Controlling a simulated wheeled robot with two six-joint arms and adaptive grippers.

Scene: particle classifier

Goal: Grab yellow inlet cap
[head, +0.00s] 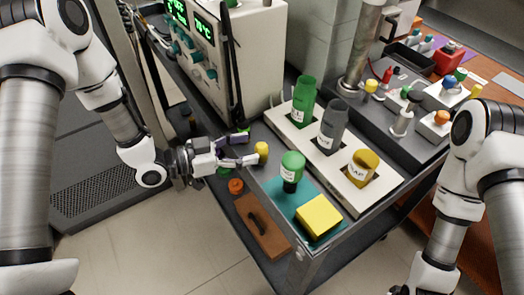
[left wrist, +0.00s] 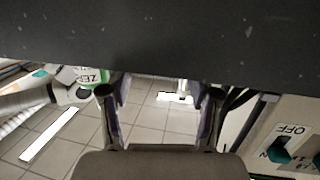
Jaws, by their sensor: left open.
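A small yellow cap (head: 262,149) stands near the back left edge of the cart top. My left gripper (head: 249,148) comes in from the left, with its two fingers spread and pointing at the cap. The fingertips are close to the cap's left side; whether they touch it I cannot tell. In the left wrist view the open fingers (left wrist: 160,92) show with nothing between them but distant floor, and I cannot make out the cap there.
A white rack (head: 382,194) holds green, grey and yellow containers. A green-capped bottle (head: 292,165) and a yellow block (head: 320,216) stand on a teal mat (head: 277,190). A control box (head: 258,60) rises behind my left gripper. An orange knob (head: 236,186) is below it.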

